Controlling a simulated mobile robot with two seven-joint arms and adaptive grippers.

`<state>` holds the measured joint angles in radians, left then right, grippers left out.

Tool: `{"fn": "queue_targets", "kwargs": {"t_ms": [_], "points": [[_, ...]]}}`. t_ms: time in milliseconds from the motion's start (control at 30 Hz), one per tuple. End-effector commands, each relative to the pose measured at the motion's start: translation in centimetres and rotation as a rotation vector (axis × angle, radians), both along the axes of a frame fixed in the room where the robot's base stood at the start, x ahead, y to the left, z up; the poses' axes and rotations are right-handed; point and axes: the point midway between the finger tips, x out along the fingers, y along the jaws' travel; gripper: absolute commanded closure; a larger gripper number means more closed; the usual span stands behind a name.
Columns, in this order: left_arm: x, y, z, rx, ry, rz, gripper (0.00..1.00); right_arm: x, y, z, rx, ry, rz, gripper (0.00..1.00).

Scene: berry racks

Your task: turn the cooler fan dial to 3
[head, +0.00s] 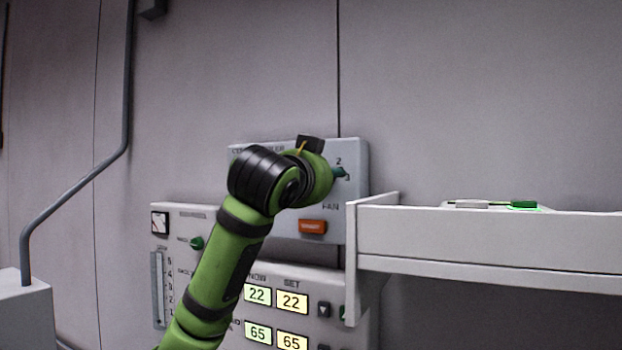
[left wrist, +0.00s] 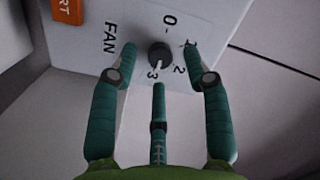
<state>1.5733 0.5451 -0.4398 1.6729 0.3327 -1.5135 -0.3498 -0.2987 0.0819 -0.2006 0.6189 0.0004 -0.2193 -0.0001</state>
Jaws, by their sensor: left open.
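The cooler panel (head: 352,220) is a pale grey box on the wall. Its fan dial (left wrist: 160,52), a dark round knob, shows in the left wrist view with marks 0, 1, 2 and 3 around it. The dial's white pointer line points at or very near the 3. My left gripper (left wrist: 160,62) is open, with two teal fingers on either side of the dial and a third below it. I see no clear contact. In the head view my left wrist hides the dial, and only a teal fingertip shows beside the 2 and 3 marks. My right gripper is out of view.
An orange button (head: 312,227) sits below the dial area. A lower panel (head: 222,224) has a green knob, a slider and lit number displays. A white shelf (head: 480,238) juts out at the right, holding a small green-ended tool (head: 522,205). A grey pipe (head: 75,178) runs at the left.

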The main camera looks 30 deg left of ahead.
Motion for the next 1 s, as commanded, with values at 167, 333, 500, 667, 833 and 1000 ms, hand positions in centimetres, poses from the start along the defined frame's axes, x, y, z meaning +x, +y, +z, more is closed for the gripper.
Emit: {"fn": "queue_targets", "kwargs": {"t_ms": [167, 333, 500, 667, 833, 1000], "points": [[-3.7, -0.6, 0.1, 0.002, -0.006, 0.001, 0.52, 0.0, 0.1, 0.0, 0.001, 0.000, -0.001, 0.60], [-7.2, -1.3, 0.1, 0.002, -0.006, 0.001, 0.52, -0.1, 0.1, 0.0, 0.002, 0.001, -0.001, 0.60], [-9.4, -1.6, 0.0, 0.000, -0.002, 0.001, 0.52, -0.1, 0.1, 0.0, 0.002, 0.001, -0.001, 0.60], [-10.1, -1.7, 0.0, 0.000, -0.001, 0.003, 0.52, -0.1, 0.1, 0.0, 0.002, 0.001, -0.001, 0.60], [-10.2, -1.7, 0.0, 0.000, -0.001, 0.002, 0.52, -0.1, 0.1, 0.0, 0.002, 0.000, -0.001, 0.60], [-10.2, -1.7, 0.0, 0.000, -0.001, 0.002, 0.52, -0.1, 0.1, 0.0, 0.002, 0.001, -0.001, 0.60]]}}
